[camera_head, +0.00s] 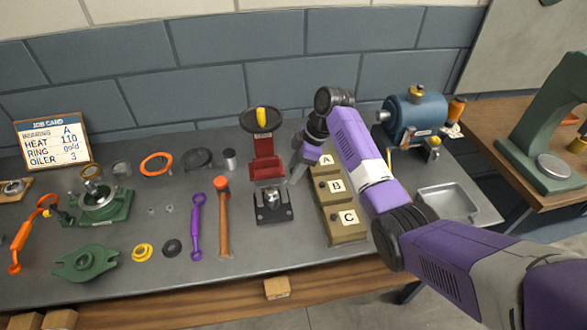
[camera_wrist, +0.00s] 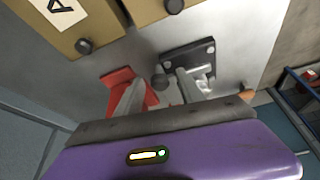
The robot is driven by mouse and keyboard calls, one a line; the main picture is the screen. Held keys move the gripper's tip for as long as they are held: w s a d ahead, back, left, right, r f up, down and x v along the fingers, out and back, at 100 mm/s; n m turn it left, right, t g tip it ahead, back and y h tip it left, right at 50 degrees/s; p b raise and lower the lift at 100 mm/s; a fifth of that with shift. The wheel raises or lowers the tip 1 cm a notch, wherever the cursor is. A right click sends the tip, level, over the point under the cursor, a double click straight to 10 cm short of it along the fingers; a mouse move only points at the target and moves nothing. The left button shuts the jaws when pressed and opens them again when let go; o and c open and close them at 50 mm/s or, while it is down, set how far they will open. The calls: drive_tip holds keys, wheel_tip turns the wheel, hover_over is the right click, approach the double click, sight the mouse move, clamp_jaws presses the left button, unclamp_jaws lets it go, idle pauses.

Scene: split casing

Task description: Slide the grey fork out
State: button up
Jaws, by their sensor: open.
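I cannot make out a grey fork for certain in either view. My gripper (camera_head: 299,172) is open and empty, just right of the red stand and left of the box marked A (camera_head: 325,160). In the wrist view the two grey fingers of my gripper (camera_wrist: 157,92) are apart, with red parts (camera_wrist: 116,77) and the black plate (camera_wrist: 189,52) beyond them.
Drawer boxes marked B (camera_head: 337,186) and C (camera_head: 347,218) run toward the bench front. A blue motor-like machine (camera_head: 416,117) and a metal tray (camera_head: 447,203) are at the right. A hammer (camera_head: 223,215), purple wrench (camera_head: 196,225) and green castings (camera_head: 86,263) lie left.

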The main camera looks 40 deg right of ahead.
drive_tip(key=shift+w+a+f, duration=0.1)
drive_tip(key=shift+f, duration=0.25)
clamp_jaws()
idle(1.2)
